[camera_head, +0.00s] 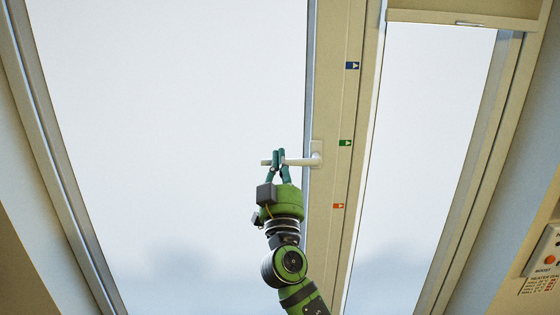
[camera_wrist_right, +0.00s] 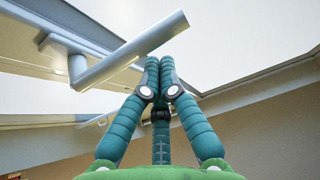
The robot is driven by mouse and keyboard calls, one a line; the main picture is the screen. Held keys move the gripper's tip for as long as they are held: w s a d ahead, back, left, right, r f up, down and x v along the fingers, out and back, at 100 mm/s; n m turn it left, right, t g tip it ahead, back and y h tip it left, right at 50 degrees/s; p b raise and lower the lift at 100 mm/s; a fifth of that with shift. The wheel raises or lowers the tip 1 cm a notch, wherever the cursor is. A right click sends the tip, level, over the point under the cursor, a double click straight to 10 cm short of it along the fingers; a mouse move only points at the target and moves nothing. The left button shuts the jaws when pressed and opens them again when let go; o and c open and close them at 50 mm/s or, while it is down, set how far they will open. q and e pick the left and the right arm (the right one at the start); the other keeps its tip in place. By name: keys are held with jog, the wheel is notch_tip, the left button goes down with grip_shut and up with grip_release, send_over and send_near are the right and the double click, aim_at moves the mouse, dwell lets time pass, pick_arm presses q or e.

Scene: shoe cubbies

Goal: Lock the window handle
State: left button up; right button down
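The white window handle (camera_head: 300,161) sits on the beige window post. Its bar points left, roughly level, from its mount at the right. It also shows in the right wrist view (camera_wrist_right: 120,55) as a pale bar crossing just beyond my fingertips. My right gripper (camera_head: 279,152) reaches up from below and overlaps the bar near its free left end. In the right wrist view, its teal fingers (camera_wrist_right: 160,60) meet at the tips, with nothing visible between them. I cannot tell whether they touch the bar. My left gripper is not in view.
Blue (camera_head: 352,65), green (camera_head: 345,143) and red (camera_head: 338,206) arrow stickers run down the post, the green one nearly level with the handle. Large bright glass panes (camera_head: 170,110) flank the post. A switch panel (camera_head: 545,262) is at the lower right.

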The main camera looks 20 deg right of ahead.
jog(key=shift+f+n+y, duration=0.35)
jog(key=shift+n+y, duration=0.15)
jog(key=shift+n, duration=0.3)
jog(key=shift+f+n+y, duration=0.35)
jog(key=shift+n+y, duration=0.15)
jog(key=shift+n, duration=0.3)
jog(key=s+d+f+n+g+y+p, duration=0.2)
jog(key=d+f+n+y+p, duration=0.4)
jog(key=n, duration=0.8)
jog(key=shift+d+f+n+g+y, duration=0.4)
jog(key=shift+f+g+y, duration=0.1)
jog(key=shift+f+y, duration=0.75)
